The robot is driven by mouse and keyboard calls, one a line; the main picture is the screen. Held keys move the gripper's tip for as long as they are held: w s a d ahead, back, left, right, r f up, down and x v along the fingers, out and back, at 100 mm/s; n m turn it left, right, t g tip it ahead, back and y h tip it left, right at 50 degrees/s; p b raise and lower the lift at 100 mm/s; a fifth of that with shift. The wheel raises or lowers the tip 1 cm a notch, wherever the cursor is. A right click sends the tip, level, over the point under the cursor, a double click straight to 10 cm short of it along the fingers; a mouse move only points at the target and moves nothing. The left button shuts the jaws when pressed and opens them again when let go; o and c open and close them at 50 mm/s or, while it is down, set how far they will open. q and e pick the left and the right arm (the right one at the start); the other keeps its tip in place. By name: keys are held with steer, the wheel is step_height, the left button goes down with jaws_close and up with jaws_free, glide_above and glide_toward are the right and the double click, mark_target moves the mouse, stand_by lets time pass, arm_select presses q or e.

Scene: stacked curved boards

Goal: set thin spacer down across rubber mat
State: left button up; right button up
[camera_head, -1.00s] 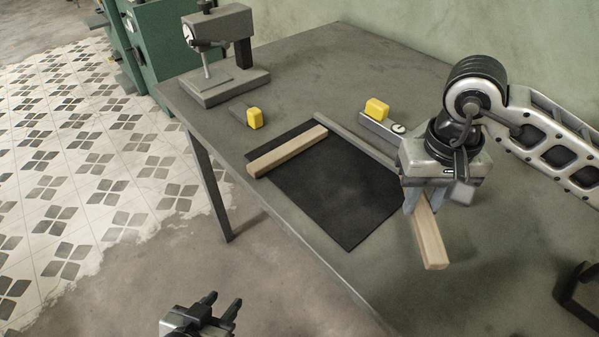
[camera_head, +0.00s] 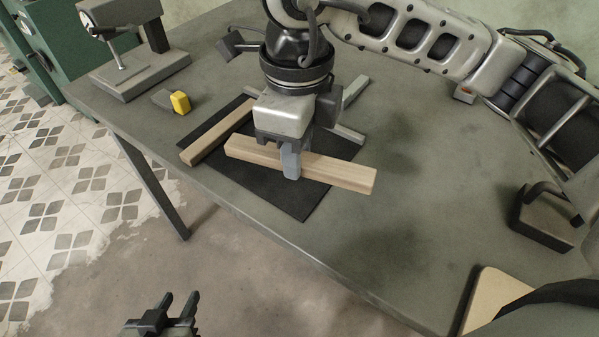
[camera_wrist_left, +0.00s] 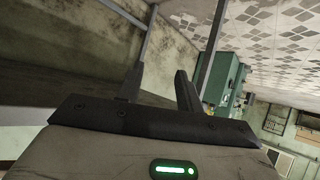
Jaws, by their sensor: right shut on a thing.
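A pale wooden strip, the thin spacer (camera_head: 340,173), is gripped near its middle by my right gripper (camera_head: 291,165), which is shut on it. The strip lies roughly left to right over the black rubber mat (camera_head: 285,200), its right end past the mat's edge. It looks raised above the mat; the exact gap cannot be told. A second wooden strip (camera_head: 207,141) lies along the mat's left side. My left gripper (camera_head: 178,302) is open and empty, low in front of the table; its spread fingers also show in the left wrist view (camera_wrist_left: 160,90).
A grey metal bar (camera_head: 347,134) lies at the mat's far right side, partly hidden by my right arm. A yellow-ended tool (camera_head: 180,102) and a gauge stand (camera_head: 140,75) are at the back left. A pale board (camera_head: 495,295) is at the lower right.

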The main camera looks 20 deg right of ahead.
steer(key=s+a+r+m+b, duration=0.1)
steer(key=s+a+m, duration=0.15)
steer(key=m, duration=0.75)
steer(key=s+a+r+m+b, duration=0.1)
steer(key=s+r+m, duration=0.15)
steer(key=m, duration=0.85)
steer(key=w+d+f, duration=0.1)
steer(key=w+f, duration=0.2)
steer(key=w+d+f+p, duration=0.1)
steer(key=w+d+f, duration=0.1)
steer(key=w+f, duration=0.1)
steer(key=w+d+f+p, duration=0.1)
steer(key=w+d+f, duration=0.1)
steer(key=w, duration=0.3)
steer(key=shift+d+f, duration=0.25)
steer(key=shift+f, duration=0.35)
steer(key=shift+w+f, duration=0.15)
steer(key=shift+f, duration=0.05)
steer(key=f, duration=0.3)
steer(key=shift+w+d+f+p, duration=0.3)
steer(key=shift+w+f+p, duration=0.05)
steer(key=shift+f+p, duration=0.05)
steer(key=shift+f, duration=0.15)
steer(key=shift+f, duration=0.1)
